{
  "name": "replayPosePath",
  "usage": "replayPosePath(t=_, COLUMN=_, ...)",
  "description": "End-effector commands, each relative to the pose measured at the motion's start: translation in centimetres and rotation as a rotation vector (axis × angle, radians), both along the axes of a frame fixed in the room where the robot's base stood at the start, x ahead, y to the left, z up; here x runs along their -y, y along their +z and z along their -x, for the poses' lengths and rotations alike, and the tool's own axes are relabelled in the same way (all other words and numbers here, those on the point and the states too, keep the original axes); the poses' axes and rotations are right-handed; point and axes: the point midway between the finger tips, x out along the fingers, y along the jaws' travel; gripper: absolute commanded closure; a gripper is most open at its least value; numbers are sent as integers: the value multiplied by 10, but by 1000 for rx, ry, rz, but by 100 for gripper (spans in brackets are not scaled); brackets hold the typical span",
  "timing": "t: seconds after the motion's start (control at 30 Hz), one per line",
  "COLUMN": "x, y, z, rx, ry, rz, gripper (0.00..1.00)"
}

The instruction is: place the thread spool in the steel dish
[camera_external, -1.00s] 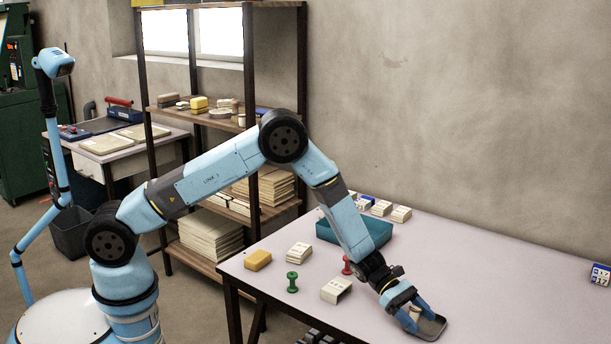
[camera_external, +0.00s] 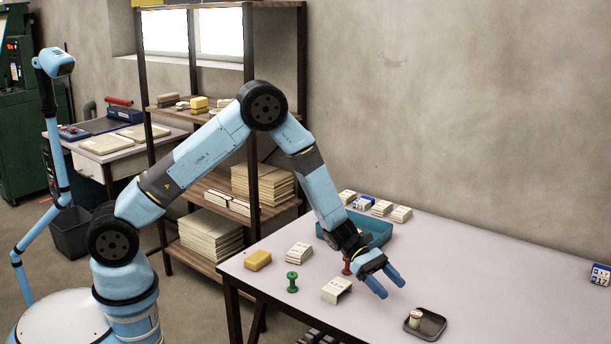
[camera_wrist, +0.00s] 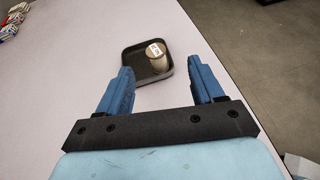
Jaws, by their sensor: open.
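The steel dish (camera_external: 434,325) is a small dark grey tray with rounded corners near the front edge of the table. The thread spool (camera_external: 415,319), pale with a small white label, stands upright in the dish at its left side. The wrist view shows the dish (camera_wrist: 136,66) ahead of my fingers, with the spool (camera_wrist: 156,58) at the dish's right side. My gripper (camera_external: 390,288) is open and empty, above the table to the upper left of the dish and apart from it. Its two blue fingers (camera_wrist: 160,82) show in the wrist view with nothing between them.
A red spool-shaped piece (camera_external: 347,266) is partly hidden behind my wrist. A green one (camera_external: 292,283), a yellow block (camera_external: 258,260) and white boxes (camera_external: 336,290) stand on the left of the table. A teal tray (camera_external: 379,232) is behind my arm. The table's right side is mostly clear.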

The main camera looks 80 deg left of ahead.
Motion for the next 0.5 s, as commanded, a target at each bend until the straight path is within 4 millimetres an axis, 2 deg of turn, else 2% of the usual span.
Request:
replayPosePath(t=0.17, x=10, y=40, z=15, rx=60, ry=-90, rz=-61, gripper=33)
replayPosePath(t=0.23, x=16, y=65, z=26, rx=100, ry=-150, rz=-103, gripper=33)
replayPosePath(t=0.5, x=35, y=150, z=86, rx=259, ry=-397, rz=-292, gripper=33)
